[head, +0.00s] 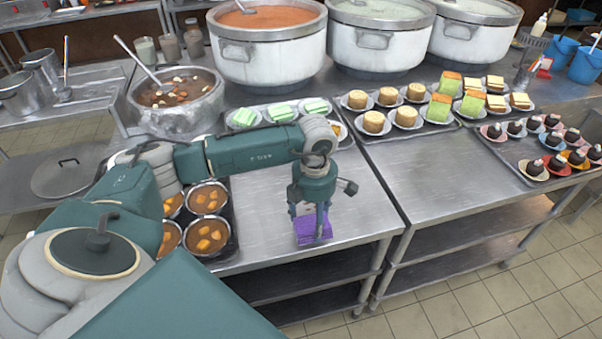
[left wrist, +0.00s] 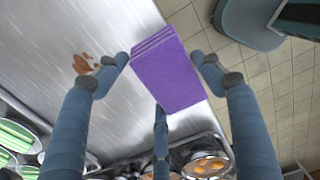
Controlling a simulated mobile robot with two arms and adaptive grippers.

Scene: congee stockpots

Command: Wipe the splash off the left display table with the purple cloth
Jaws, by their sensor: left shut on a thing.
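The purple cloth (head: 316,236) is a folded block at the front edge of the left display table (head: 262,218). It also shows in the left wrist view (left wrist: 172,80), near the table's edge. My left gripper (head: 312,208) points down from above and is shut on the cloth; its fingers (left wrist: 160,68) sit around it. An orange-brown splash (left wrist: 87,64) lies on the steel top, left of the cloth in the wrist view and apart from it. I cannot make out the splash in the head view. My right gripper is not in view.
A tray of bowls (head: 206,200) with orange pieces stands left of the cloth. Green-topped plates (head: 280,112) stand behind. A large pot (head: 268,55) and a soup pot (head: 175,100) stand further back. The right table (head: 450,185) has bare steel in front of its cake trays.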

